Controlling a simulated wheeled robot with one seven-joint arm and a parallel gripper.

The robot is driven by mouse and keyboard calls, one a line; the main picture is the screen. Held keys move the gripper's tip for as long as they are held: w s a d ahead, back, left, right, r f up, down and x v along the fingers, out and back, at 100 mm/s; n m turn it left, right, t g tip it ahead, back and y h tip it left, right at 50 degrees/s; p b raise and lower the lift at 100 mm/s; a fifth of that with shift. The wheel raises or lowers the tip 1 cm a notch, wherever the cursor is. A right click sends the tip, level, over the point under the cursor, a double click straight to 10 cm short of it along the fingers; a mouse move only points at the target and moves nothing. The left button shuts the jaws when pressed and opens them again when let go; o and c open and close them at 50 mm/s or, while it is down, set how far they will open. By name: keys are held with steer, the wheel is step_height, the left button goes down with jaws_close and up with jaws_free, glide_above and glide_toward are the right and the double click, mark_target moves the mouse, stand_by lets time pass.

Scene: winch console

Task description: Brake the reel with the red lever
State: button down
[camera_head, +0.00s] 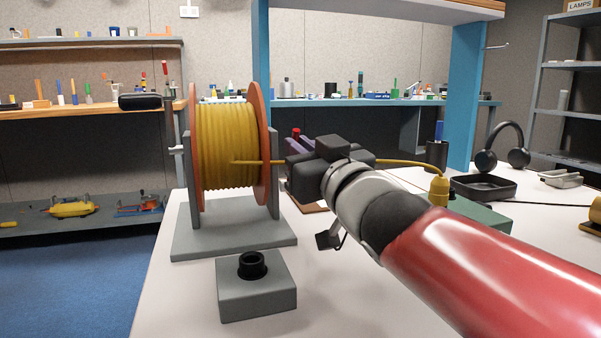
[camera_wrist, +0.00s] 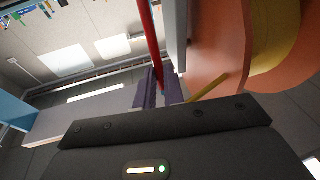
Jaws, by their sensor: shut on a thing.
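The reel (camera_head: 228,145) has orange flanges and is wound with yellow cable; it sits upright in a grey stand (camera_head: 235,232) on the table. My gripper (camera_head: 298,144) is just right of the reel, its dark body partly hiding the purple fingers. In the wrist view, the purple fingers (camera_wrist: 163,86) are shut on the red lever (camera_wrist: 151,40), a thin rod beside the orange flange (camera_wrist: 210,45). In the head view only a small red end of the lever (camera_head: 296,132) shows above the fingers. Its base and exact tilt are hidden.
A yellow cable (camera_head: 400,163) runs behind my gripper to a yellow plug (camera_head: 439,190) at the right. A grey block with a black socket (camera_head: 256,292) stands in front of the reel. A black tray (camera_head: 483,188) and headphones (camera_head: 503,147) are at the back right.

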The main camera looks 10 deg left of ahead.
steer(key=shift+s+f, duration=0.1)
stand_by(0.3)
steer(key=c, duration=1.8)
jaws_free()
steer(key=shift+o, duration=0.2)
steer(key=r+p+v, duration=0.1)
steer(key=r+v, duration=0.2)
steer(key=v, duration=1.1)
steer(key=shift+s+d+f+p, duration=0.35)
steer(key=shift+s+d, duration=0.15)
steer(key=shift+o, duration=0.2)
